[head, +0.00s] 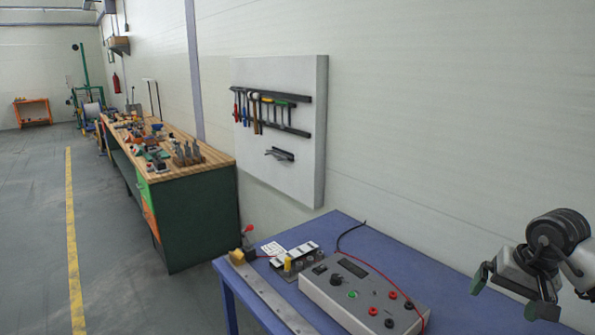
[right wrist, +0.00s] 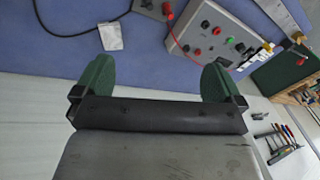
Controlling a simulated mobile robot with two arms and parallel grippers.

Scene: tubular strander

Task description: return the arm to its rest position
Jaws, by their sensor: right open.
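My right gripper (head: 511,296) is at the right edge of the head view, in front of the pale wall and to the right of the grey control box. Its two green-padded fingers stand apart with nothing between them. In the right wrist view the open fingers (right wrist: 157,76) show with the blue table top beyond them. My right arm comes in from the right edge and is bent at a dark round joint. My left gripper and arm are not in view.
A blue table (head: 345,222) carries a grey control box (head: 365,300) with coloured knobs and a red cable, and a long metal bar (head: 268,292). A tool board (head: 300,185) hangs on the wall. A wooden-topped workbench (head: 205,168) stands further left, beside clear floor.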

